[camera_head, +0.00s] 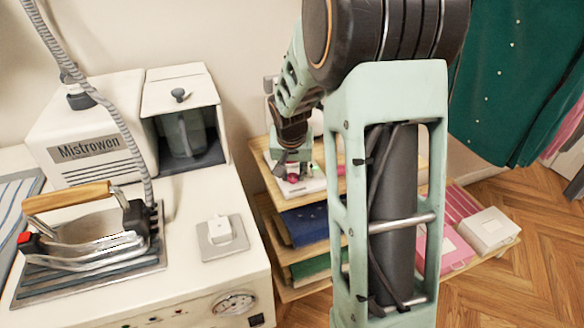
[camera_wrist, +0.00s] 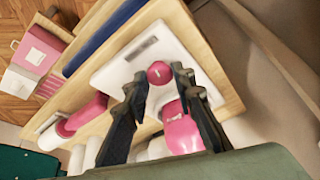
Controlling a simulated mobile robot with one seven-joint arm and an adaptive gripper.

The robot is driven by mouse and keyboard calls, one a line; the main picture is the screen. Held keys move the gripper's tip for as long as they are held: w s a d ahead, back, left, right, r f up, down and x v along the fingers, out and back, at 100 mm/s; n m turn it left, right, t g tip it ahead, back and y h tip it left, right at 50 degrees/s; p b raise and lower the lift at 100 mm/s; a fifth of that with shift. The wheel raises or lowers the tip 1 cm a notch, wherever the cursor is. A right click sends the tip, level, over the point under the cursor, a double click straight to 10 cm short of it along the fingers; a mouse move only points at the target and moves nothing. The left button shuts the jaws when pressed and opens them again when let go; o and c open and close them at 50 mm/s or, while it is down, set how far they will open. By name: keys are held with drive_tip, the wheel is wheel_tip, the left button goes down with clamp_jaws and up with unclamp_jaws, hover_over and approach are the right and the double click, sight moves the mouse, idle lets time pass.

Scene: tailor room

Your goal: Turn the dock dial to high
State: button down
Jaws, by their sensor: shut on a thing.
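A white slab-like dock (camera_wrist: 113,72) with a grey label lies on the top shelf. A small round pink knob (camera_wrist: 159,72), which looks like the dial, stands at its end. My gripper (camera_wrist: 160,80) has its two dark fingertips on either side of this knob and is shut on it. The dial's marks and its setting cannot be made out. In the head view my gripper (camera_head: 292,158) reaches down over the dock (camera_head: 308,186), hiding part of it.
The wooden shelf (camera_head: 266,160) holds folded blue cloth (camera_head: 305,224) below. At left a white station (camera_head: 190,185) carries an iron (camera_head: 85,225) and a white switch (camera_head: 221,236). Green cloth (camera_head: 515,80) hangs at right.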

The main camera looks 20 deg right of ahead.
drive_tip(key=n+p, duration=0.2)
drive_tip(key=n+y+p, duration=0.1)
drive_tip(key=n+p, duration=0.1)
drive_tip(key=n+y+p, duration=0.1)
drive_tip(key=n+p, duration=0.1)
drive_tip(key=shift+s+d+r+p, duration=0.1)
drive_tip(key=shift+d+r+p, duration=0.15)
drive_tip(key=shift+d+p, duration=0.1)
drive_tip(key=n+y+p, duration=0.1)
drive_tip(key=n+p, duration=0.2)
drive_tip(key=n, duration=0.1)
drive_tip(key=shift+d+f+y, duration=0.1)
drive_tip(key=shift+y, duration=0.3)
drive_tip(key=shift+f+n+g+p, duration=0.15)
drive_tip(key=shift+n+g+p, duration=0.15)
drive_tip(key=shift+n+p, duration=0.5)
drive_tip(key=shift+y, duration=0.3)
drive_tip(key=c, duration=1.6)
unclamp_jaws()
drive_tip(key=v, duration=1.1)
drive_tip(key=shift+r, duration=0.4)
